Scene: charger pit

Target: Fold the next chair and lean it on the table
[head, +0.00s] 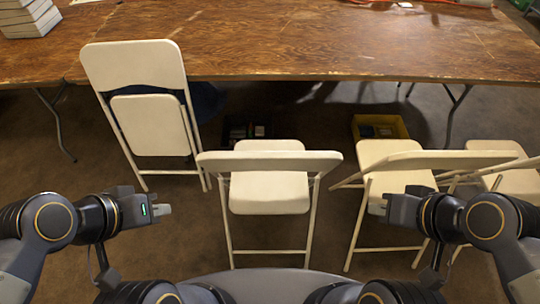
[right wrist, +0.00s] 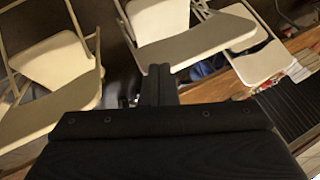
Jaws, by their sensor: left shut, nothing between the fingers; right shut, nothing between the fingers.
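A folded white chair (head: 138,66) leans on the front edge of the wooden table (head: 300,45) at the left. An unfolded white chair (head: 268,190) stands in the middle, its back towards me. Another unfolded chair (head: 395,185) stands to its right, and a further one (head: 515,182) is partly cut off at the right edge. My left gripper (head: 165,210) is shut and empty, left of the middle chair and apart from it. My right gripper (head: 375,210) is shut and empty, in front of the right chair. Its shut fingers (right wrist: 158,85) show in the right wrist view, with chairs beyond.
A stack of pale books or boxes (head: 28,18) lies on the table's far left. Under the table are a yellow bin (head: 380,127) and a dark crate (head: 246,132). Thin table legs (head: 457,112) reach the floor.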

